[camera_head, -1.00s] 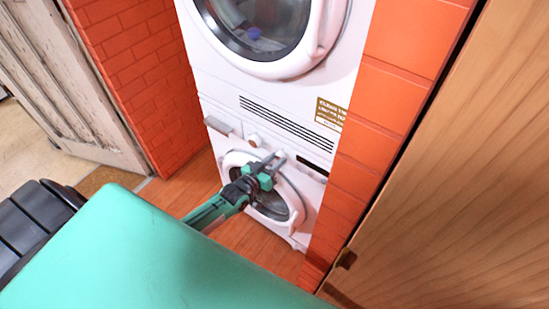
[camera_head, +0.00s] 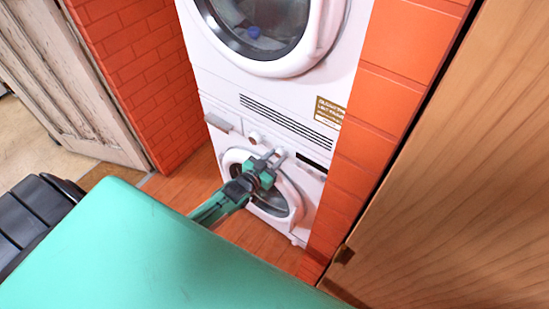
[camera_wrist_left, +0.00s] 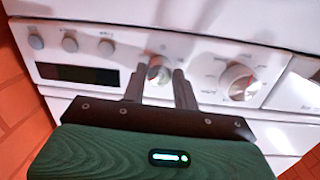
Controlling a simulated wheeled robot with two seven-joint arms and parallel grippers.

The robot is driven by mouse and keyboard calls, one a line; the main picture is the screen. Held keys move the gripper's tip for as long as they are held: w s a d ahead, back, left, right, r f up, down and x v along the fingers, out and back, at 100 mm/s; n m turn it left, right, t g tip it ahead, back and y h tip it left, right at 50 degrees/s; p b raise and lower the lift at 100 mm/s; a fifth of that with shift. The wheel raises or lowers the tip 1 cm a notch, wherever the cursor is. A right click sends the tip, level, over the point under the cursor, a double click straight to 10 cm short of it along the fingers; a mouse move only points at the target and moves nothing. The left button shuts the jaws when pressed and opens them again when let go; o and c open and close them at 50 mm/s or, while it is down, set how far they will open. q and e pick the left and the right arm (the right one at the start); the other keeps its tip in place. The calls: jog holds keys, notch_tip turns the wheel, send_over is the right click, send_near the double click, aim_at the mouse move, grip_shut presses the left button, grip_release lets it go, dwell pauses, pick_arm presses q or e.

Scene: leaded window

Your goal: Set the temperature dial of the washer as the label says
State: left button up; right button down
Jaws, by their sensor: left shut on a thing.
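The lower white washer (camera_head: 290,228) has a control panel above its round door. My left gripper (camera_head: 271,157) is at this panel. In the left wrist view its two dark fingers (camera_wrist_left: 160,82) are shut on a small round dial (camera_wrist_left: 158,70), one on each side. A larger round dial (camera_wrist_left: 238,82) stands to the right, apart from the fingers; it also shows in the head view (camera_head: 254,137). Dial markings are too blurred to read. A brown label (camera_head: 330,112) with pale text is on the white front; its words are too small to read. My right gripper is not in view.
A second machine with a round door (camera_head: 262,30) is stacked above. Three small buttons (camera_wrist_left: 70,43) and a dark display (camera_wrist_left: 75,74) lie left of the held dial in the wrist view. Brick walls (camera_head: 135,65) flank the stack; a wooden panel (camera_head: 450,190) stands at right.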

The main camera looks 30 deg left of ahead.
pick_arm(q)
jog(key=o, duration=1)
jog(key=shift+c, duration=0.2)
jog(key=b+v, duration=0.2)
jog(key=v, duration=1.1)
jog(key=shift+s, duration=0.4)
jog(key=shift+a, duration=0.1)
jog(key=s+f+g+y, duration=0.1)
jog(key=s+f+g, duration=0.3)
jog(key=f, duration=0.6)
jog(key=s+f+n+g+y, duration=0.1)
jog(key=s+f, duration=0.4)
jog(key=f, duration=0.6)
jog(key=s+f+g+y, duration=0.1)
jog(key=s+f+g, duration=0.3)
jog(key=f, duration=0.6)
jog(key=s+d+f+g, duration=0.2)
jog(key=s+f, duration=0.5)
jog(key=s, duration=0.5)
jog(key=s+d+f+g, duration=0.3)
jog(key=s+f, duration=0.4)
jog(key=s, duration=0.5)
jog(key=shift+s+f+m+g, duration=0.25)
jog(key=shift+m+g, duration=0.05)
jog(key=shift+g, duration=0.5)
